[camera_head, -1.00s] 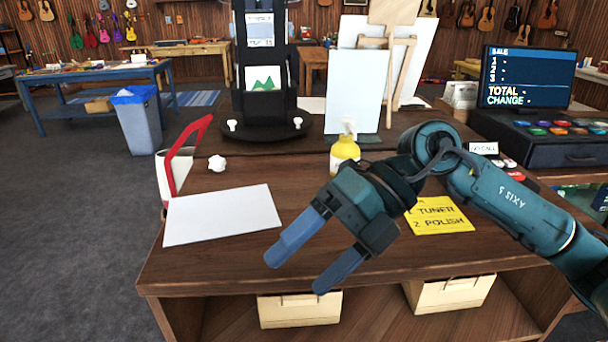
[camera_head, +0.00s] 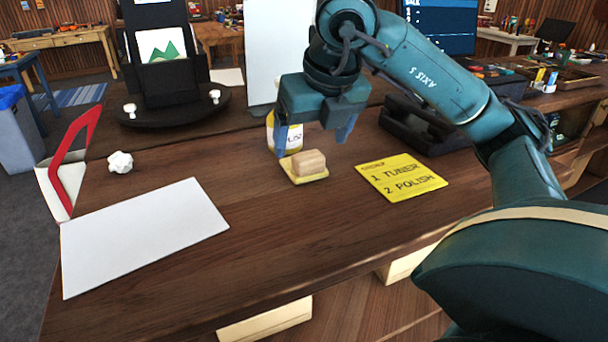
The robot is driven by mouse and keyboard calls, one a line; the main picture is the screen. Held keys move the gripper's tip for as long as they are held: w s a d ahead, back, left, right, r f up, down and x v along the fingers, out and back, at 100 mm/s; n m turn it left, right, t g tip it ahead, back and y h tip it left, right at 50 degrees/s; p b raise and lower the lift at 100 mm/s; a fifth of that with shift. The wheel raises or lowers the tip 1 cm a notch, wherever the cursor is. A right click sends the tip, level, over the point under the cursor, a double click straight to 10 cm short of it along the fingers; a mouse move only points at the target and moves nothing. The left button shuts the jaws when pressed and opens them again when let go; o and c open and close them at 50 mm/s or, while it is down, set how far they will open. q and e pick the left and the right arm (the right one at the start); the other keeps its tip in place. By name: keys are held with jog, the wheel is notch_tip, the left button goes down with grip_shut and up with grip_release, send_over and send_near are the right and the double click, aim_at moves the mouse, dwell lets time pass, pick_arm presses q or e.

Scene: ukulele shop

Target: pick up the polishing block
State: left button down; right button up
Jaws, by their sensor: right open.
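The polishing block (camera_head: 309,162) is a small tan block. It sits on a thin yellow pad (camera_head: 304,177) on the wooden counter, near the middle of the head view. My right gripper (camera_head: 311,148) is open, with its two blue fingers pointing down. In the picture its fingers lie to either side of the block's top, and nothing shows held between them. I cannot tell the exact height gap or whether a finger touches the block. My left gripper is not in view.
A yellow-labelled bottle (camera_head: 285,136) stands close behind the block. A yellow note (camera_head: 401,177) reading TUNER and POLISH lies right of it. A white sheet (camera_head: 145,235), crumpled paper (camera_head: 120,162) and a red-handled container (camera_head: 60,180) are at left. The counter's front middle is clear.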

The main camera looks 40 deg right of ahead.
aim_at(306, 152)
jog(key=shift+w+d+f, duration=0.1)
jog(key=shift+w+f, duration=0.15)
jog(key=shift+f, duration=0.2)
jog(key=x, duration=0.4)
jog(key=shift+w+d+f, duration=0.2)
jog(key=shift+w, duration=0.35)
jog(key=shift+c, duration=0.6)
jog(key=c, duration=1)
jog(key=shift+o, duration=0.2)
jog(key=shift+r, duration=0.1)
